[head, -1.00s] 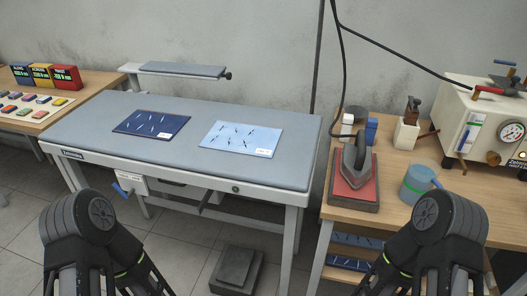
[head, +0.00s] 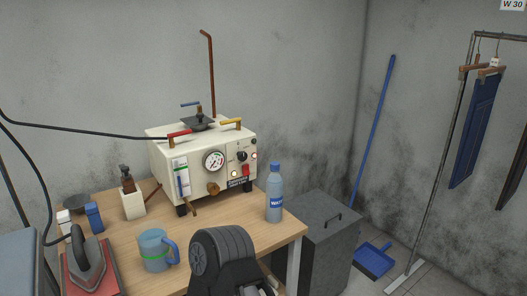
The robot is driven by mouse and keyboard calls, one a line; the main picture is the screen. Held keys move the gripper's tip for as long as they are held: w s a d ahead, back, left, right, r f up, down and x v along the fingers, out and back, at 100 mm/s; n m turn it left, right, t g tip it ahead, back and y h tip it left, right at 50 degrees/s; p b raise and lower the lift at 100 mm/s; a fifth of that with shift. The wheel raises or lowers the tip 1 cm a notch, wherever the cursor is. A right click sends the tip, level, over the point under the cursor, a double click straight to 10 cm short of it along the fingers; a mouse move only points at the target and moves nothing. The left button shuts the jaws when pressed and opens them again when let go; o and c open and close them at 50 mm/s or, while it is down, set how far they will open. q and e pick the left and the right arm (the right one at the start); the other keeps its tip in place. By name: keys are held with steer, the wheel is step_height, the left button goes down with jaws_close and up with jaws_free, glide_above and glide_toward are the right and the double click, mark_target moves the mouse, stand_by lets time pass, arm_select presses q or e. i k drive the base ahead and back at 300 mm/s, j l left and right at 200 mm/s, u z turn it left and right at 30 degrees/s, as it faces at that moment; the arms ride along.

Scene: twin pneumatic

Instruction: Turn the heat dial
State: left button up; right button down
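The cream steam boiler (head: 205,165) stands at the back of the wooden side table. Its front panel carries a round pressure gauge (head: 214,161), a sight glass, a small black dial (head: 241,156) that looks like the heat dial, a red switch (head: 245,170) and small lit lamps. The dial's markings are too small to read. My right arm shows at the bottom edge, in front of the table, well short of the boiler. Its gripper is out of the frame. My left gripper is not in view either.
A water bottle (head: 274,194) stands right of the boiler near the table edge. A blue mug (head: 155,250), an iron (head: 88,258) on a red pad and a brush holder (head: 132,199) stand left. A grey bin (head: 322,235), dustpan (head: 374,260) and garment rack are farther right.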

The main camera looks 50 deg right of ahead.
mark_target(242, 156)
steer(key=l, duration=0.6)
steer(key=l+z, duration=0.1)
steer(key=l, duration=0.55)
steer(key=i+l+z, duration=0.1)
steer(key=l, duration=0.5)
steer(key=i+l, duration=0.1)
steer(key=l, duration=0.5)
steer(key=l+z, duration=0.1)
steer(key=l, duration=0.5)
steer(key=i, duration=0.05)
